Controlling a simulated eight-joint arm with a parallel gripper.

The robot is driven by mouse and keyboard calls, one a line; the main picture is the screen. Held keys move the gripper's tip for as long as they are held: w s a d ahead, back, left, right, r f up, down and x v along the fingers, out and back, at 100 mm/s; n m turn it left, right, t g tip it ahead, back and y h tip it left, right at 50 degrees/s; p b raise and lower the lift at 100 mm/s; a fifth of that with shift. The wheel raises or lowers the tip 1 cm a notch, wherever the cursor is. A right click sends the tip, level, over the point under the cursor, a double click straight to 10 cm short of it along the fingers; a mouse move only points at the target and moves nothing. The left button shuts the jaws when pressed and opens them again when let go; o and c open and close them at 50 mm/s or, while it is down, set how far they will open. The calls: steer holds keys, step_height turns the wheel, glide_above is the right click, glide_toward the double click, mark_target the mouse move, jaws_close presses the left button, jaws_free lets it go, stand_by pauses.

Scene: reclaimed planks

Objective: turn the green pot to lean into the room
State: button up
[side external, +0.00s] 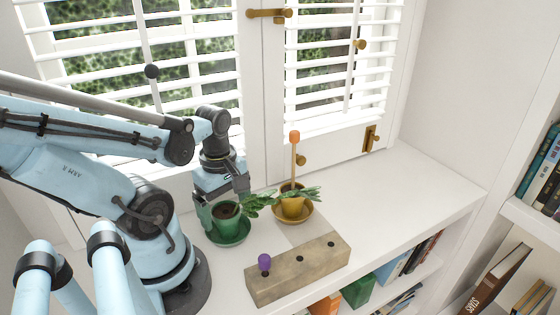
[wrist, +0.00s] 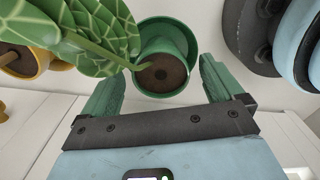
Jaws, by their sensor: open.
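The green pot (side external: 226,216) stands upright on its green saucer (side external: 232,238) on the white sill, and its leaves (side external: 258,201) reach right. In the wrist view the green pot (wrist: 143,40) shows dark soil, with large veined leaves (wrist: 92,42) spreading left. My gripper (side external: 222,202) is over the pot from the window side. In the wrist view my gripper (wrist: 160,70) is open, with one green finger on each side of the pot's near part. I cannot tell whether the fingers touch it.
A yellow pot (side external: 292,207) on a saucer stands close to the right, with an orange-tipped stick (side external: 295,138). A wooden block (side external: 300,270) with holes and a purple-topped peg (side external: 264,262) lies in front. The sill's right part is clear. Shutters (side external: 330,85) stand behind.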

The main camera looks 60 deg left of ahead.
step_height(320, 180, up, 11)
stand_by(0.8)
steer(key=shift+f, duration=5.8)
steer(key=shift+r, duration=0.15)
steer(key=shift+f, duration=0.3)
steer(key=shift+r, duration=1.65)
step_height(320, 180, up, 9)
steer(key=n, duration=0.3)
steer(key=shift+f, duration=0.15)
